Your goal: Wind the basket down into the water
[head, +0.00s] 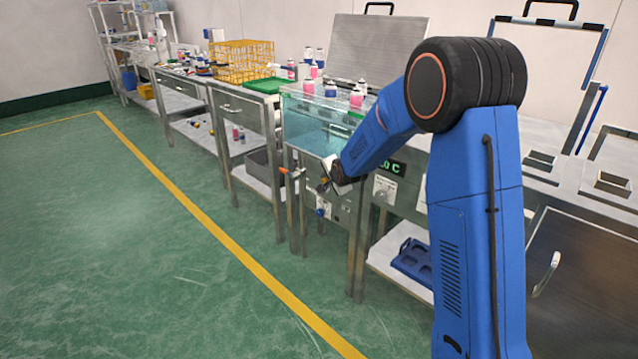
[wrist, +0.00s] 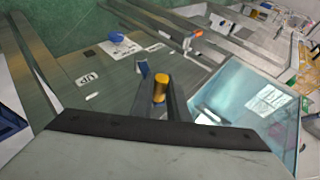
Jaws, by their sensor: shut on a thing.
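My gripper (head: 325,187) is at the front of the water tank (head: 318,120), low on its metal front panel. In the wrist view my gripper (wrist: 158,92) is shut on a yellow-orange crank handle (wrist: 160,87). The clear tank holds pale blue water and also shows in the wrist view (wrist: 232,92). Several pink and white cans (head: 356,98) stand at the tank's top, above the water. The basket under them is not clearly visible. An "UP" label (wrist: 88,78) is on the panel beside the handle.
A blue knob (head: 322,212) is low on the panel, and an orange-handled valve (head: 290,172) is to the left. A yellow wire crate (head: 240,61) and a green tray (head: 268,85) stand on the left bench. The green floor (head: 110,220) in front is clear.

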